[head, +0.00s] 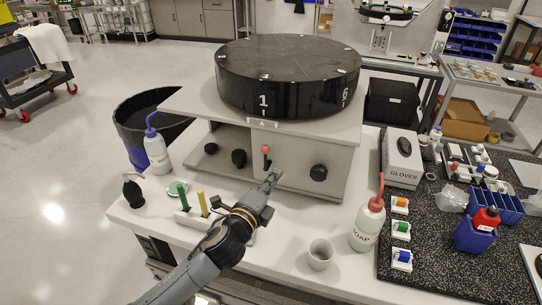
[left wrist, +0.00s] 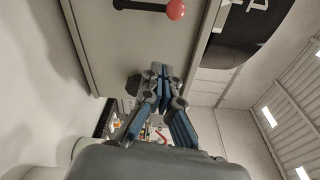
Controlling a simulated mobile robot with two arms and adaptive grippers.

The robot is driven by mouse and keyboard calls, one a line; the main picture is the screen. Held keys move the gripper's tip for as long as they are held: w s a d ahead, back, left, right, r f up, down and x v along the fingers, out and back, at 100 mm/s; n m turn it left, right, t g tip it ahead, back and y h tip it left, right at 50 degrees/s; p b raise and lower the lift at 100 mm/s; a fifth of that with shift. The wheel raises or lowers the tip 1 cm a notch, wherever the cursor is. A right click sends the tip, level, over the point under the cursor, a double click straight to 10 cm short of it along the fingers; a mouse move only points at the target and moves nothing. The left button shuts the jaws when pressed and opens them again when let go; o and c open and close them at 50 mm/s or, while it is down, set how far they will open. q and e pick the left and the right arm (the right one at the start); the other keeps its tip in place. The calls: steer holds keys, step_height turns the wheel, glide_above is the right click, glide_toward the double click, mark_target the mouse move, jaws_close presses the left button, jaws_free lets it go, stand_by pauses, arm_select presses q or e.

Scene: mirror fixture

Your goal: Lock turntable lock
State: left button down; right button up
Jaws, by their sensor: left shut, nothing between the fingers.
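The turntable lock is a small lever with a red ball knob (head: 266,149) on the front panel of the grey fixture. In the left wrist view the red knob (left wrist: 176,9) tops a black lever at the upper edge. My left gripper (head: 274,172) is shut and empty, just below and slightly right of the knob, apart from it. Its closed fingertips (left wrist: 160,70) show in the left wrist view. The black round turntable (head: 290,75), marked 1 and 6, sits on the fixture above. My right gripper is out of view.
A soap bottle (head: 367,226) and a cup (head: 320,254) stand on the white bench at right front. Green and yellow-handled tools (head: 201,203) stand left of my arm. A glove box (head: 403,158) is farther right.

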arm_select(q)
steer(key=p+x, duration=0.1)
steer(key=x, duration=0.6)
steer(key=shift+w+d+r, duration=0.1)
steer(key=shift+w+d, duration=0.1)
steer(key=shift+w, duration=0.2)
steer(key=a+p, duration=0.2)
steer(key=a, duration=0.1)
steer(key=shift+a+r, duration=0.2)
steer(key=shift+r, duration=0.15)
steer(key=shift+a, duration=0.4)
steer(key=shift+d, duration=0.15)
